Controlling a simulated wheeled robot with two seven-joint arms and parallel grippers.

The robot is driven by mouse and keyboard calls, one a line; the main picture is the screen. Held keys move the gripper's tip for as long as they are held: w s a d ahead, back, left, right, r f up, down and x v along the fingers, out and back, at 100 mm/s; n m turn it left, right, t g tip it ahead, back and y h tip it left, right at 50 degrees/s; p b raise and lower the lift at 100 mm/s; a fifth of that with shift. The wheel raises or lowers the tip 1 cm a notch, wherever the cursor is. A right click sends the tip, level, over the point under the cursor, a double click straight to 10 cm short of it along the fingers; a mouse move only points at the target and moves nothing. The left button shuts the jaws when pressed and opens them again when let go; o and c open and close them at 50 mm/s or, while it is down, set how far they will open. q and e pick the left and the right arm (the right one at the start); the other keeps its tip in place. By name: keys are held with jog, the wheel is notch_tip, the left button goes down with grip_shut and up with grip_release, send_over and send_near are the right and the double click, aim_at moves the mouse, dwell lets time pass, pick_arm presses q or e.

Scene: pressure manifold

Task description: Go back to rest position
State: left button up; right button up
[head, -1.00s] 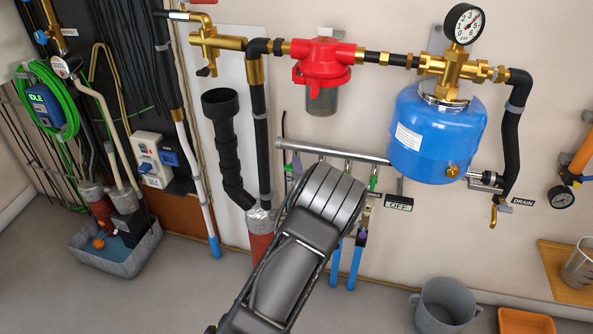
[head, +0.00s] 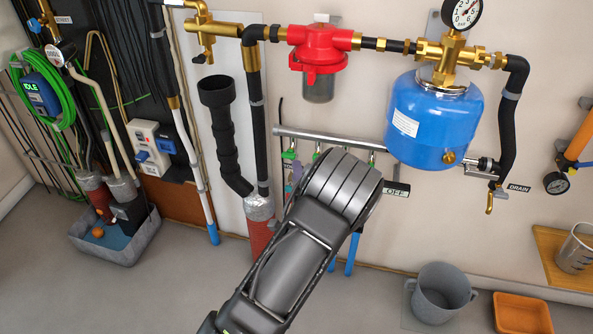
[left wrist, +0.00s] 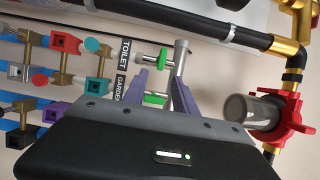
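My left arm (head: 305,255) rises from the bottom of the head view, and its wrist covers part of the pipe manifold (head: 298,134). In the left wrist view my left gripper (left wrist: 161,80) shows two purple fingers spread apart. Green valve parts (left wrist: 155,99) of a steel pipe appear between and beyond them; I cannot tell if they touch. Nothing is visibly held. My right gripper is in neither view.
A blue tank (head: 432,122) and red filter (head: 318,58) are on the wall to the right and above. A grey bucket (head: 440,291) and orange tray (head: 521,313) stand lower right. A grey basin (head: 117,247) is at left.

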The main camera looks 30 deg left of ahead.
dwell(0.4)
pick_arm(q)
jog(key=s+d+f+n+g+h, duration=0.45)
jog(key=s+d+f, duration=0.35)
jog(key=f, duration=0.4)
jog(key=s+d+f+n+g+h, duration=0.35)
jog(key=s+d+f+h, duration=0.2)
jog(key=d+f, duration=0.55)
jog(key=s+d+f+n+g+h, duration=0.25)
jog(key=s+d+g+h, duration=0.3)
jog(key=s+d, duration=1.2)
notch_tip(320, 180, up, 13)
jog(key=a+n+p, duration=0.1)
jog(key=p, duration=1.2)
jog(key=shift+a+t+h, duration=0.25)
jog(key=shift+t+h, duration=0.1)
jog(key=shift+t, duration=0.1)
